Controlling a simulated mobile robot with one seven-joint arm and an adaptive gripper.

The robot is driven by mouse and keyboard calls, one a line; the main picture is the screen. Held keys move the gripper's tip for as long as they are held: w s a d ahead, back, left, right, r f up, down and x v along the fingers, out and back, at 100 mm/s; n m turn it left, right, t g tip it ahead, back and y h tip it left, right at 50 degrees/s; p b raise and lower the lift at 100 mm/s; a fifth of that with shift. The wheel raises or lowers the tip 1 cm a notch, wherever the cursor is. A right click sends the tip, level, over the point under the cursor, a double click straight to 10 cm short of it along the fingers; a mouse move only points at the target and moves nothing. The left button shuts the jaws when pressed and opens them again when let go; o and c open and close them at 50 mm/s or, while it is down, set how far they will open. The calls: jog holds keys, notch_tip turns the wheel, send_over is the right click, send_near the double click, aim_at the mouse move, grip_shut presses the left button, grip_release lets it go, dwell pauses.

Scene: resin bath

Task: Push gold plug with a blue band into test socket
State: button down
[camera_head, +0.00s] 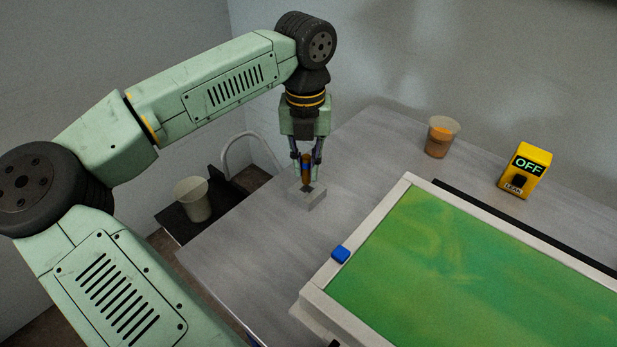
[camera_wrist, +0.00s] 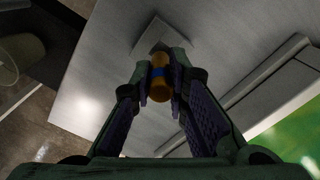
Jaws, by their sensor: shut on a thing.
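The gold plug with a blue band (camera_head: 306,170) is held upright between the fingers of my gripper (camera_head: 306,158) in the head view. It also shows in the wrist view (camera_wrist: 160,86), with the blue band between the fingertips. My gripper is shut on the plug. The test socket, a small grey block (camera_head: 311,198), sits on the table directly below the plug. The plug's lower end is at or just above a dark spot on top of the block; I cannot tell whether it has entered. In the wrist view the block (camera_wrist: 148,34) is partly hidden behind the plug.
The grey table (camera_head: 240,245) has free room around the block. A white-framed bath of green resin (camera_head: 480,270) with a blue piece (camera_head: 340,254) on its rim lies right. An orange-filled cup (camera_head: 438,140) and yellow OFF box (camera_head: 526,170) stand behind. A bucket (camera_head: 192,200) is left.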

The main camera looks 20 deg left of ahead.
aim_at(307, 184)
jog(key=shift+f+p, duration=0.35)
jog(key=shift+f, duration=1.85)
jog(key=shift+f+b, duration=0.35)
jog(key=shift+b, duration=0.15)
jog(key=shift+s+d+f+b, duration=0.1)
jog(key=shift+s+f+b, duration=0.05)
jog(key=shift+f+b, duration=0.2)
jog(key=c, duration=1.6)
grip_release()
jog(key=shift+c, duration=0.2)
jog(key=shift+o, duration=0.4)
jog(key=shift+f, duration=0.1)
jog(key=shift+r, duration=0.2)
